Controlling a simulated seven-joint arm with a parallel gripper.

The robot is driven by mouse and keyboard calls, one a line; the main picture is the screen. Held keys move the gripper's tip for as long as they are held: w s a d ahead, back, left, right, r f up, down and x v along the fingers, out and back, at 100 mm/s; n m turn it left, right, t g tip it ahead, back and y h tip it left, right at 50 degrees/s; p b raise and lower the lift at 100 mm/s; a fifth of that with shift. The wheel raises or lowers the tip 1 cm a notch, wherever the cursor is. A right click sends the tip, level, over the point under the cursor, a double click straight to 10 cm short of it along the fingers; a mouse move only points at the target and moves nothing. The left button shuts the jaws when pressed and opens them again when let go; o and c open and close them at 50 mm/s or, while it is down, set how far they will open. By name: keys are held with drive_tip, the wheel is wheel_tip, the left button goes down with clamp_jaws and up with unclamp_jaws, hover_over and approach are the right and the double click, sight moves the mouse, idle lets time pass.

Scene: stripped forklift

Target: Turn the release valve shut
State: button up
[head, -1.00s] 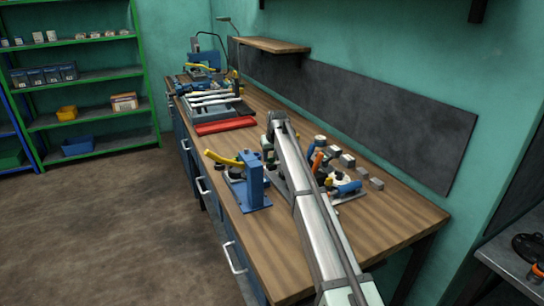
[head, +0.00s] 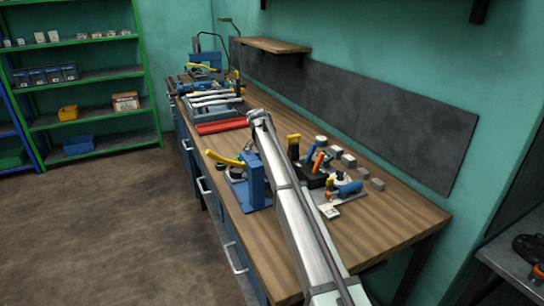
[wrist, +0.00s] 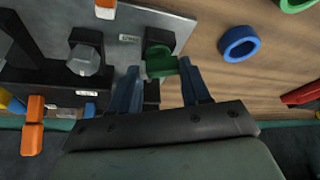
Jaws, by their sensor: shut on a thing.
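In the wrist view, a green knob (wrist: 160,59) sits at the edge of a grey metal plate (wrist: 128,20) with small labels. My gripper (wrist: 159,70) has its two blue fingers on either side of this knob and is shut on it. I cannot tell for certain whether the knob is the release valve, nor how far it is turned. In the head view, my arm hides the gripper and the knob.
A grey bolt head (wrist: 84,59) and an orange handle (wrist: 33,125) are left of the fingers. A blue ring (wrist: 239,42) lies to the right. In the head view, a blue press (head: 256,183) with a yellow lever stands left of my arm on the wooden bench (head: 390,222).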

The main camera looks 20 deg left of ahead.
drive_tip(key=m, duration=0.1)
drive_tip(key=a+m+h, duration=0.1)
drive_tip(key=m, duration=0.1)
drive_tip(key=m+g, duration=0.1)
drive_tip(key=shift+w+a+r+m, duration=0.1)
drive_tip(key=shift+w+a+m, duration=0.1)
drive_tip(key=shift+w+m, duration=0.1)
drive_tip(key=shift+h, duration=0.3)
drive_tip(key=o, duration=0.7)
drive_tip(key=shift+o, duration=1)
drive_tip(key=shift+d, duration=0.15)
drive_tip(key=shift+d, duration=0.2)
drive_tip(key=v, duration=1.3)
drive_tip(key=shift+a+r, duration=0.25)
drive_tip(key=shift+r, duration=0.05)
